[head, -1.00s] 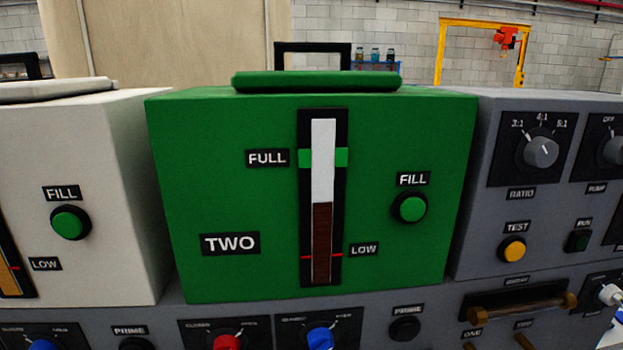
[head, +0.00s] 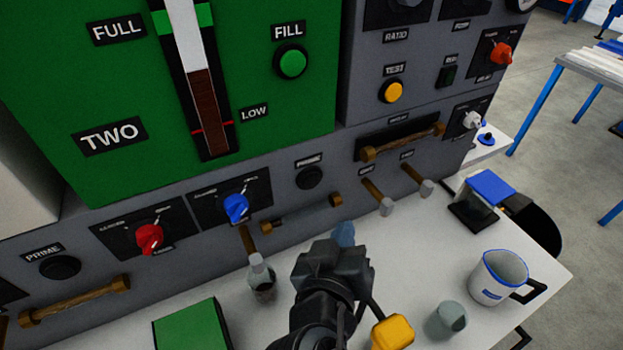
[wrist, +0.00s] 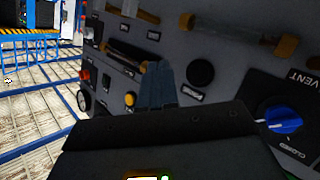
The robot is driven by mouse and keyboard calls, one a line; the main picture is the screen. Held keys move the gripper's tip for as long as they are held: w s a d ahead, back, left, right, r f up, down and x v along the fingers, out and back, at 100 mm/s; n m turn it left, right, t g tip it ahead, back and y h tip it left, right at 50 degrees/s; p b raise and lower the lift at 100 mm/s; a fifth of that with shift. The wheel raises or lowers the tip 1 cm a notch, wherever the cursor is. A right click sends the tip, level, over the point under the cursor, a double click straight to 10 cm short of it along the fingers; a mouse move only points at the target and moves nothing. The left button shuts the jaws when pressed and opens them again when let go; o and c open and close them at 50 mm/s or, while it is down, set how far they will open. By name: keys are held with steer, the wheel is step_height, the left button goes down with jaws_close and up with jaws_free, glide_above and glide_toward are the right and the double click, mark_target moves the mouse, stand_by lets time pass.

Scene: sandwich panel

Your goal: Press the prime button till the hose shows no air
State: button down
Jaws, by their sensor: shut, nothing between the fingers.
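A black prime button (head: 309,177) with a label above it sits on the grey panel under the green tank marked TWO. It also shows in the wrist view (wrist: 195,97), where the panel appears upside down. A hose (head: 300,214) with brass ends runs below the button; whether it holds air is too small to tell. It also shows in the wrist view (wrist: 235,27). My gripper (head: 343,234) is shut and empty, below and right of the button in the head view. In the wrist view its fingers (wrist: 166,86) are beside the button, apparently apart from it.
Blue (head: 236,208) and red (head: 149,238) knobs lie left of the button. Another prime button (head: 60,266) and hose (head: 75,301) are further left. Two spouts (head: 380,195) stick out at right.

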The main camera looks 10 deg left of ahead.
steer(key=w+a+b, duration=0.1)
steer(key=w+a, duration=0.3)
steer(key=w, duration=0.3)
steer(key=shift+a+b, duration=0.35)
stand_by(1.9)
steer(key=shift+w+a, duration=0.25)
steer(key=shift+w, duration=0.05)
steer(key=shift+w+a+b, duration=0.2)
steer(key=shift+w+b, duration=0.1)
steer(key=shift+b, duration=0.1)
stand_by(0.6)
steer(key=shift+s+d, duration=0.1)
stand_by(0.3)
steer(key=shift+s+d, duration=0.35)
steer(key=shift+s, duration=0.25)
steer(key=shift+s+d+p, duration=0.35)
steer(key=shift+s+d, duration=0.35)
steer(key=shift+s, duration=0.35)
steer(key=shift+s+d+p, duration=0.35)
steer(key=shift+s+d, duration=0.35)
steer(key=shift+s, duration=0.3)
